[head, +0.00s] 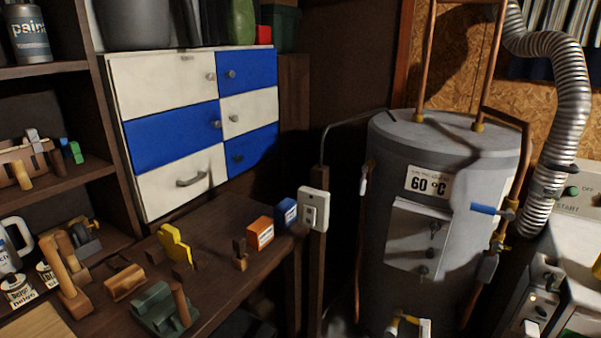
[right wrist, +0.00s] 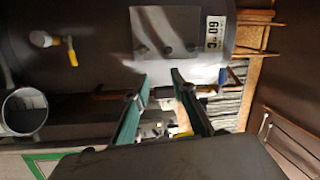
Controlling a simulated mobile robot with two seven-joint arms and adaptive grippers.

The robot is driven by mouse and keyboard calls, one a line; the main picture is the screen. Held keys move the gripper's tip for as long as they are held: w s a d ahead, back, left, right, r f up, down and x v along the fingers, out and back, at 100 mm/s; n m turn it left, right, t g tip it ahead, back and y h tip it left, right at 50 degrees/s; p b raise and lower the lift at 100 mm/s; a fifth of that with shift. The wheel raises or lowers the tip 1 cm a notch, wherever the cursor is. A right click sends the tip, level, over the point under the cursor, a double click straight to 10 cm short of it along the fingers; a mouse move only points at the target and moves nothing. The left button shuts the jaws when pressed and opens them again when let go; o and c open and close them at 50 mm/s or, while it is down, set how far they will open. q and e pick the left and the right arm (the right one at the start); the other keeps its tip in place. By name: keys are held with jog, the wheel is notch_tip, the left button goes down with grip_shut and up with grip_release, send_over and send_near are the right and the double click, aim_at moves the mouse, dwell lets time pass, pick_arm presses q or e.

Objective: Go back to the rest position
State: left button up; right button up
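In the right wrist view my right gripper (right wrist: 160,78) shows two teal fingers with a clear gap between their tips. It is open and nothing is held between the fingers. Beyond the tips is the grey water heater (right wrist: 100,62), with its light panel and "60 °C" label turned on its side. In the head view the heater (head: 390,240) stands upright right of centre. A grey part at the lower right edge may belong to my right arm, but I cannot tell its fingers there. My left gripper is in neither view.
A dark workbench (head: 215,295) at the left carries wooden tools, a yellow piece, and orange and blue boxes (head: 285,211). A blue and white drawer cabinet (head: 172,133) stands behind. A silver duct (head: 570,95) and copper pipes run beside the heater. A yellow-handled valve (right wrist: 70,52) sticks out of the heater.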

jog(key=s+a+f+n+y, duration=0.1)
jog(key=s+a+n+y, duration=0.2)
jog(key=a+n+y, duration=0.4)
jog(key=s+a+f+n+y, duration=0.1)
jog(key=s+a+n+y, duration=0.3)
jog(key=n, duration=0.4)
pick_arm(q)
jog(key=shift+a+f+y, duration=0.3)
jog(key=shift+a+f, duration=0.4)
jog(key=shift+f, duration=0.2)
pick_arm(e)
jog(key=s+d+f+n+g+h, duration=0.1)
jog(key=s+d+f+n+g, duration=0.2)
jog(key=s+f+n+g, duration=0.4)
jog(key=s+f+n, duration=0.2)
jog(key=s+f, duration=0.2)
jog(key=f, duration=0.3)
jog(key=shift+g+h, duration=0.3)
jog(key=shift+h, duration=0.1)
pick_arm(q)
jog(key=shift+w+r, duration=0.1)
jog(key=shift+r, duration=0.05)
pick_arm(e)
jog(key=shift+s, duration=0.1)
